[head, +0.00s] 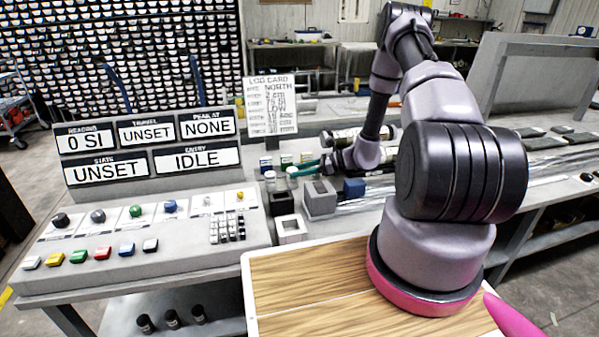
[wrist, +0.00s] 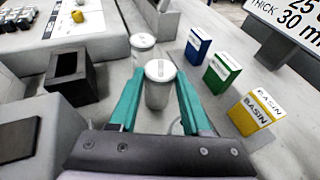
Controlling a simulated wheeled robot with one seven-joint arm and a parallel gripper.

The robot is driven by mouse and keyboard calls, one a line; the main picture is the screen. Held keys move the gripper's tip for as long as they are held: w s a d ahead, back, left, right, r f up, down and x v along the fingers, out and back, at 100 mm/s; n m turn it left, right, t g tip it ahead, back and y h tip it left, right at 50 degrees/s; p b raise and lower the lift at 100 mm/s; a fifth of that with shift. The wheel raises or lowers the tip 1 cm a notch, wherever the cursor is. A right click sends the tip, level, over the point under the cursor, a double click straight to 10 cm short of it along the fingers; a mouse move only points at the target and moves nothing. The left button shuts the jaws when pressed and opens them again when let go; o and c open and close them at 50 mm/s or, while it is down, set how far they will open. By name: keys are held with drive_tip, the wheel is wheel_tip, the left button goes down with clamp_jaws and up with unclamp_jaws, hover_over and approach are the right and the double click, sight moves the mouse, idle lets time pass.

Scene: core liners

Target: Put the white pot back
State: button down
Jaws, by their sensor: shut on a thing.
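A white pot (wrist: 159,88) with a pale slotted lid stands upright between the teal fingers of my gripper (wrist: 156,88) in the wrist view. My gripper is shut on it. I cannot tell whether its base touches the bench. A second, similar pale pot (wrist: 143,44) stands just beyond it, apart from the fingers. In the head view my gripper (head: 303,170) is low over the bench behind the small boxes, and the held pot (head: 292,172) is small and partly hidden there.
Blue (wrist: 198,45), green (wrist: 221,72) and yellow (wrist: 255,111) blocks labelled BASIN stand right of the pots. A dark open box (wrist: 72,76) stands left. The log card (head: 270,103) and the console (head: 150,240) with buttons are nearby. A wooden board (head: 310,285) lies in front.

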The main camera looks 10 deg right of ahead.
drive_tip(key=shift+f, duration=0.2)
drive_tip(key=shift+c, duration=1.8)
unclamp_jaws()
